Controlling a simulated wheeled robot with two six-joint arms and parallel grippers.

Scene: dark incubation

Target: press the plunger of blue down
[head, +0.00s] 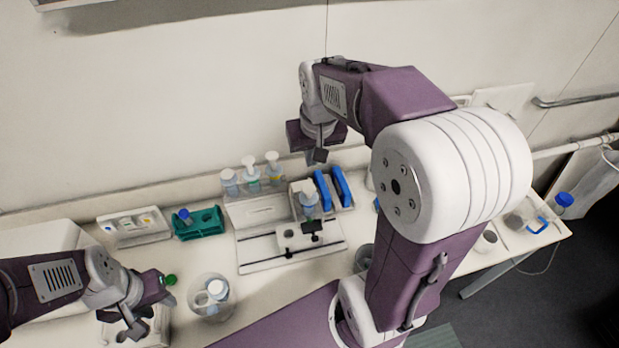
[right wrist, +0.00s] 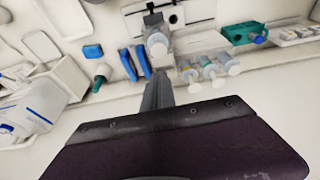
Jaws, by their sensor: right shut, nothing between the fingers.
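Three bottles with white plungers stand in a row at the back: a pale bluish one (head: 230,183), a green-marked one (head: 252,180) and a yellow-marked one (head: 273,172). A fourth plunger bottle (head: 309,201) with bluish contents stands apart on the white fixture; it also shows in the right wrist view (right wrist: 157,45). I cannot tell for sure which bottle is the blue one. My right gripper (head: 318,156) is shut and empty, raised above and behind the fourth bottle, touching no plunger. My left gripper (head: 133,325) is low at the left, away from the bottles; its jaw state is unclear.
Two blue racks (head: 341,187) stand right of the fixture. A teal rack (head: 196,224) and a white tray (head: 133,227) are at left. A round clear container (head: 211,297) sits near the front. A green cap (head: 169,280) shows beside my left gripper.

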